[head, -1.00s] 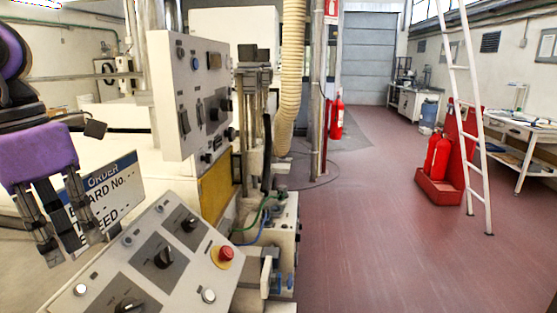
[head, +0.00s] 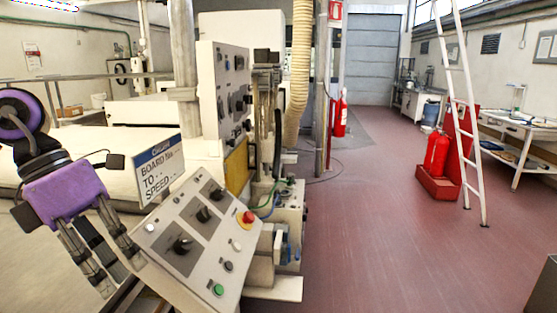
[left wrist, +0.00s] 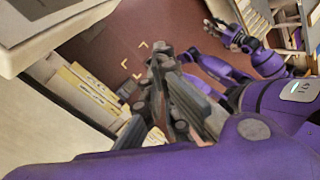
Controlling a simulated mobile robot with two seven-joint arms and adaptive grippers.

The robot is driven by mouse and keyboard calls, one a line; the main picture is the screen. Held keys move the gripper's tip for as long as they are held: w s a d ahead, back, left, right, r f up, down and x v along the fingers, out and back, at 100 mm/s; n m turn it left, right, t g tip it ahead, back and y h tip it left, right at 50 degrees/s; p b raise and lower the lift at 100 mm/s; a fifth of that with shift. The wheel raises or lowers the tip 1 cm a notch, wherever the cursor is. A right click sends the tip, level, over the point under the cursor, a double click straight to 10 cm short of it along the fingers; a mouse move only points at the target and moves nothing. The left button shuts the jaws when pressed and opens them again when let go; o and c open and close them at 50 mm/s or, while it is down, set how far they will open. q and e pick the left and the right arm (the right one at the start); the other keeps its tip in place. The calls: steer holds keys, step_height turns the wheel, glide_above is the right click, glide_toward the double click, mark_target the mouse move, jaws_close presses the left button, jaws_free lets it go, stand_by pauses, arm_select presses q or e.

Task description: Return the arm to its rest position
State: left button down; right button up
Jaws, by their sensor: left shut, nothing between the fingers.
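My left gripper (head: 122,278) hangs at the lower left of the head view, under its purple wrist body, fingers pointing down. It is shut and holds nothing. It is left of the sloped control panel (head: 205,235) and below the order sign (head: 159,167); I cannot tell the exact gap to the panel edge. In the left wrist view the dark fingers (left wrist: 170,115) fill the middle with nothing held. Another purple arm with dark fingers (left wrist: 218,28), apparently my right one, shows at the top right; its finger state is unclear.
The sloped panel carries knobs, a red button (head: 249,217) and a green button (head: 217,289). An upright switch cabinet (head: 224,95) stands behind it. Red floor (head: 380,220) is open to the right, with a fire extinguisher (head: 436,156) and white ladder (head: 467,110) beyond.

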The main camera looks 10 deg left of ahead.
arm_select(q)
steer(key=w+d+f+n+t+h+p, duration=0.1)
steer(key=w+d+f+n+t+h, duration=0.2)
steer(key=d+f+n+h, duration=0.5)
steer(key=a+f+n+t+y+p, duration=0.1)
steer(key=a+f+n+t+y, duration=0.3)
steer(key=f+n+t, duration=0.45)
steer(key=a+f+n+t+y, duration=0.3)
steer(key=f+n+t, duration=0.2)
steer(key=f+n, duration=0.6)
arm_select(e)
steer(key=r, duration=0.1)
steer(key=w+a+r+p, duration=0.1)
steer(key=r, duration=0.1)
steer(key=shift+w, duration=0.2)
arm_select(q)
steer(key=s+d+f+n+g+y, duration=0.3)
steer(key=s+f+n, duration=0.3)
steer(key=s+f, duration=0.3)
steer(key=s+d+f+n+g+y, duration=0.2)
steer(key=s+d+f+n+g, duration=0.3)
steer(key=s+f, duration=0.5)
step_height(320, 180, down, 3)
steer(key=shift+s+d+n+y, duration=0.25)
steer(key=shift+d+n+y, duration=0.2)
steer(key=shift+n, duration=0.6)
arm_select(e)
steer(key=shift+a, duration=0.1)
